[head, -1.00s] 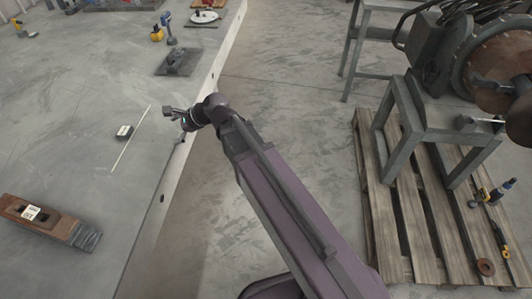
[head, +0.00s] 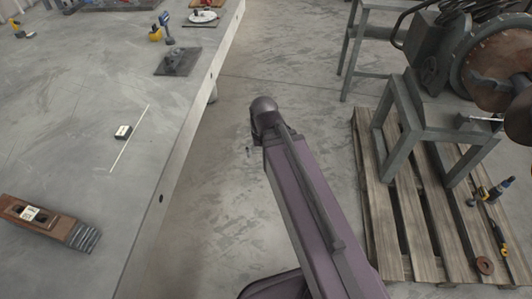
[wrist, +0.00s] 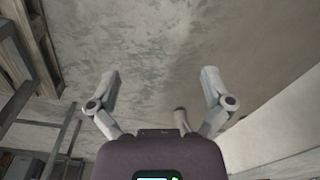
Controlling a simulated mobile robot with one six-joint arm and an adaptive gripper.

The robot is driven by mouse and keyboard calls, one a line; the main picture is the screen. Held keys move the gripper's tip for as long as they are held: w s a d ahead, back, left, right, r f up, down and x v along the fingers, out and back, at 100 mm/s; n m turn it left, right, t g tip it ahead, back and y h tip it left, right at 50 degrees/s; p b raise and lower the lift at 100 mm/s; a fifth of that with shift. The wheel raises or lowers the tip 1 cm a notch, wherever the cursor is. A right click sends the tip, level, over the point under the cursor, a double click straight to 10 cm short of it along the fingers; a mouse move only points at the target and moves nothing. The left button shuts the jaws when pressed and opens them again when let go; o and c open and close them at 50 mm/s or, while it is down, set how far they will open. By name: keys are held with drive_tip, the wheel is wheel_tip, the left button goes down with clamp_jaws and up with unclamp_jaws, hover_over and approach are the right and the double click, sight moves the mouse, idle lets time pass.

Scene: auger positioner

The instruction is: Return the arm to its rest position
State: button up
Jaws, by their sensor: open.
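My gripper shows in the wrist view (wrist: 158,85), its two grey fingers spread wide apart with nothing between them. Bare concrete floor lies beyond the fingers. In the head view my purple arm reaches up from the bottom over the floor, between the workbench and the pallet. The gripper itself is hidden there behind the end of the arm.
A grey workbench (head: 90,110) fills the left, with a wooden plane-like block (head: 45,222), a small black-and-white box (head: 123,132), a dark plate (head: 178,62) and a blue-yellow drill (head: 166,27). A wooden pallet (head: 407,215) with a metal stand (head: 440,135) is at right.

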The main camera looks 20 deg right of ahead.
drive_tip(key=shift+s+d+n, duration=0.3)
drive_tip(key=shift+d, duration=0.4)
wheel_tip(320, 180, up, 18)
drive_tip(key=p, duration=1.8)
